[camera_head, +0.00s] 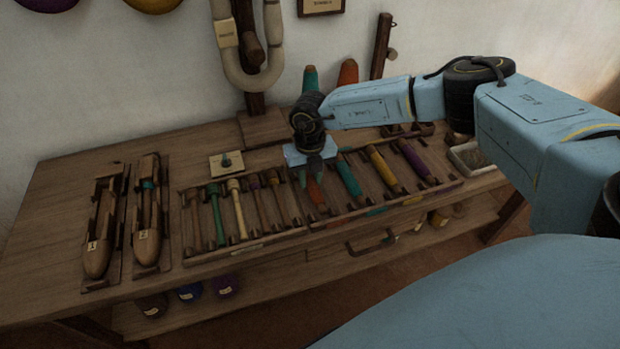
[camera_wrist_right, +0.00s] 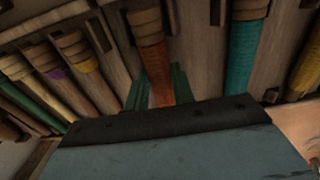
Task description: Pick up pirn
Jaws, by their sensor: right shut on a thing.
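My right gripper (camera_head: 315,170) reaches down over the rack of thick pirns (camera_head: 408,200) on the wooden bench. It is shut on the orange pirn (camera_head: 315,190), the leftmost in that rack. In the right wrist view the two green fingers (camera_wrist_right: 159,92) stand on either side of the orange pirn (camera_wrist_right: 156,70), whose ringed wooden end points away. I cannot tell whether it is clear of its slot. To its right lie a teal pirn (camera_head: 349,178), a yellow pirn (camera_head: 382,166) and a purple pirn (camera_head: 414,158). My left gripper is out of view.
A rack of thinner bobbins (camera_head: 238,212) lies just left. Two boat shuttles (camera_head: 100,235) (camera_head: 148,225) rest in holders at the far left. A post with a hanging loop (camera_head: 233,65) and two upright cones (camera_head: 347,73) stand behind. The bench's left back (camera_head: 80,165) is bare.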

